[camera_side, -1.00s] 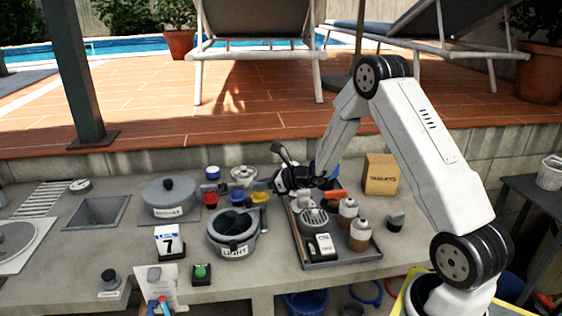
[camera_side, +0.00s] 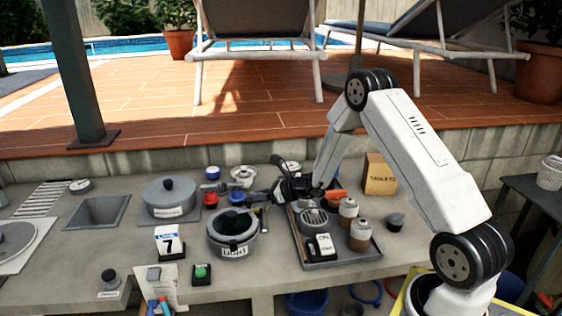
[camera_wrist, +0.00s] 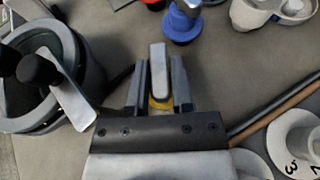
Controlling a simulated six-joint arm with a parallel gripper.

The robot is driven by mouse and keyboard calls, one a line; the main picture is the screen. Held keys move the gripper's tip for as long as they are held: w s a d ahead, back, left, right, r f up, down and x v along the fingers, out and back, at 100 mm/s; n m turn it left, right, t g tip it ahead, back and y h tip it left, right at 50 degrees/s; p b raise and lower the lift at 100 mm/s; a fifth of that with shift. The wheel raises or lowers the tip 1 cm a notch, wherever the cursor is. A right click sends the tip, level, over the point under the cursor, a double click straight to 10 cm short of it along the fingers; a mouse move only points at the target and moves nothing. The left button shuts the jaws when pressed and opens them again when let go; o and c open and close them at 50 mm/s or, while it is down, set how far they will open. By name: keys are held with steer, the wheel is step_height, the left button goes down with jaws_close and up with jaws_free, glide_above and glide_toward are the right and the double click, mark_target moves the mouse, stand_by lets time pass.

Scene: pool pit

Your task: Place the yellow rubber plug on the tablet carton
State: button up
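The yellow rubber plug (camera_wrist: 160,103) shows as a small yellow patch between my gripper's fingers in the wrist view, with an upright grey piece above it. My gripper (camera_wrist: 158,82) looks open, with a finger on each side of the grey piece and narrow gaps visible. The tablet carton (camera_side: 380,176) is a brown box standing at the back right of the counter, well to the right of my gripper.
The grey pot (camera_side: 232,238) stands close to my gripper, and its black-knobbed handles show at left in the wrist view. A blue-based item (camera_wrist: 182,24) lies ahead. A tray (camera_side: 345,262) with bottles (camera_side: 348,212) lies between my gripper and the carton.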

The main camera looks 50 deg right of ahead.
steer(key=shift+o, duration=1.3)
steer(key=shift+r, duration=0.15)
steer(key=shift+s+r, duration=0.1)
steer(key=v, duration=1.1)
steer(key=shift+s, duration=0.4)
steer(key=shift+d+r, duration=0.1)
